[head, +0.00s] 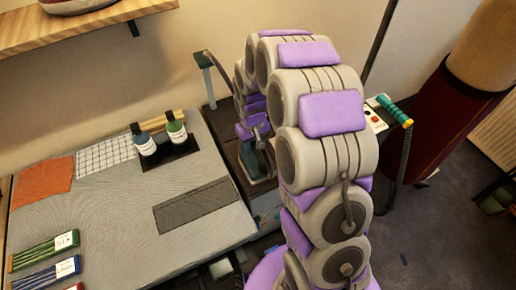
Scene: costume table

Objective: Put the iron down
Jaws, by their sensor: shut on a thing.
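My gripper (257,132) is beyond the arch of my purple-and-grey arm, just past the right edge of the grey-covered table (110,225). It points down and is shut on the iron (258,168), a small dark, grey-green shape below it. The iron is over or on a dark surface (229,150) beside the table. My arm hides its right side, and I cannot tell whether it touches that surface.
Two labelled bottles (176,132) stand in a dark holder at the table's back. A dark grey mat (196,205) lies front right. Orange cloth (42,183), checked cloth (105,155) and thread bundles (44,251) lie left. A teal handle (394,111) with a cable is at right.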

